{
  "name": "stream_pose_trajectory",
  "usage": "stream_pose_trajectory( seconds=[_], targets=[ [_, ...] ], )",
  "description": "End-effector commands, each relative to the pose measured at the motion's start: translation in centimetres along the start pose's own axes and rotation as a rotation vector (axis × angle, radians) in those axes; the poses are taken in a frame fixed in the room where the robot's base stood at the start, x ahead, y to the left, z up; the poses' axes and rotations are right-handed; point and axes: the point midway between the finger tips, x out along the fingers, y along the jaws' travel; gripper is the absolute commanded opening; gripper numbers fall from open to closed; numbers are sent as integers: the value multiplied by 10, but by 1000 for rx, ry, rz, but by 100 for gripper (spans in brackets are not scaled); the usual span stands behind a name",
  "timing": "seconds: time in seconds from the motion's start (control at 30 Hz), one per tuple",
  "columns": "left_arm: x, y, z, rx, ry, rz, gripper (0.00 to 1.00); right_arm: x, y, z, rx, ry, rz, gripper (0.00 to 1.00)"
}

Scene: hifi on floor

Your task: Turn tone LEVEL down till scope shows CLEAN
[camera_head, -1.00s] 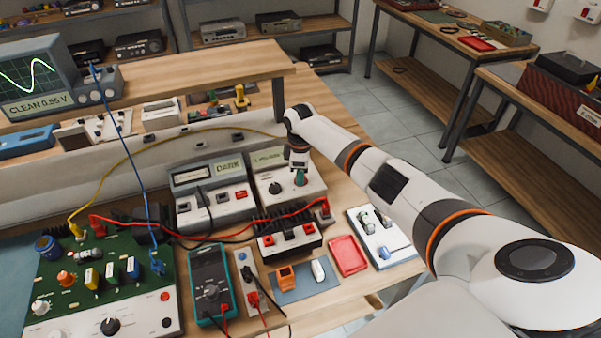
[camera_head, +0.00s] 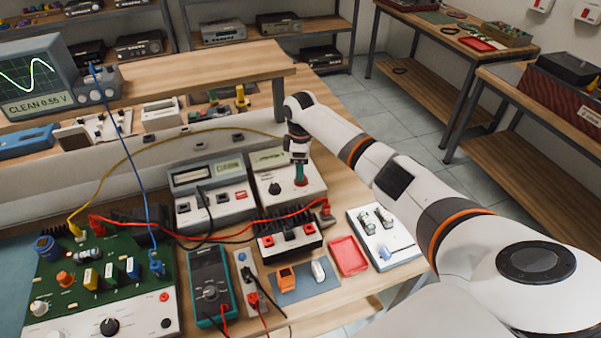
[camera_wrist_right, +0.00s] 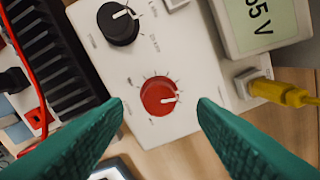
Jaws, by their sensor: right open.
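The scope (camera_head: 40,75) at the back left shows a green wave and the words CLEAN 0.55 V. The tone box (camera_head: 312,192) is a pale unit in the middle of the bench. In the right wrist view its face (camera_wrist_right: 190,60) carries a black knob (camera_wrist_right: 118,23) and a red knob (camera_wrist_right: 158,97) with a white pointer line. The pointer is turned toward the picture's right. My right gripper (camera_head: 300,184) is above the box. Its green fingers (camera_wrist_right: 160,112) are open, one each side of the red knob, with visible gaps. My left gripper is not in view.
A meter unit (camera_head: 212,192) stands left of the tone box. A black finned block (camera_head: 290,238) with a red lead is in front. A green circuit board (camera_head: 75,262), multimeter (camera_head: 209,285) and red tray (camera_head: 348,256) lie nearby. A yellow plug (camera_wrist_right: 285,92) sits beside the box.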

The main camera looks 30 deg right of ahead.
Motion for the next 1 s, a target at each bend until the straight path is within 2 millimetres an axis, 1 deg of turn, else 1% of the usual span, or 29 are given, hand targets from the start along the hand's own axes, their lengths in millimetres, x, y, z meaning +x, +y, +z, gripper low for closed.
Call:
stream_pose_trajectory(
  seconds=[0.03,0.2,0.3,0.4,0.5,0.6,1.0],
  targets=[
    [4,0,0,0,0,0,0,-11,-1,1,-2,-4,-5,52],
    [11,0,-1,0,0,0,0,-47,-1,1,-1,-4,-3,52],
    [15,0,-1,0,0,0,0,-65,0,1,-1,-3,-3,52],
    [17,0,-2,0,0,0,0,-78,0,1,0,-2,-2,52],
    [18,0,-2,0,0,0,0,-85,0,0,0,-1,-1,52],
    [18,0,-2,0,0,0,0,-88,0,0,0,-1,0,52],
    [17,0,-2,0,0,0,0,-88,0,0,0,0,0,52]
  ],
)
